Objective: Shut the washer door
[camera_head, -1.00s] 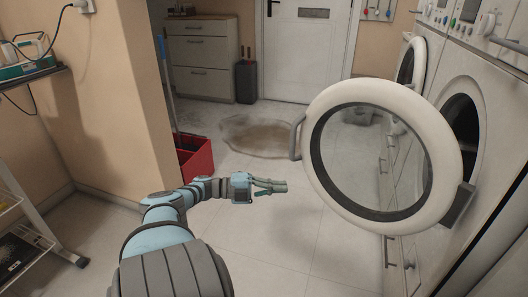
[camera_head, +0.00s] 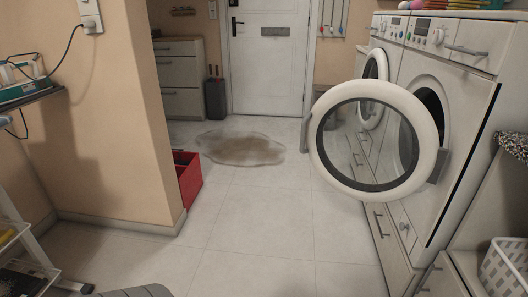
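The washer (camera_head: 456,139) stands at the right with its round door (camera_head: 334,173) swung wide open toward the left. The door has a white ring, a clear glass middle and a grey handle (camera_head: 308,134) on its left edge. A grey hinge joins it to the washer front on the right. The dark drum opening (camera_head: 429,105) shows partly behind the door. Neither of my grippers is in view.
A second machine with its round door (camera_head: 374,88) ajar stands farther back. A red box (camera_head: 187,178) sits by the wall corner at left. A white basket (camera_head: 505,265) is at the lower right.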

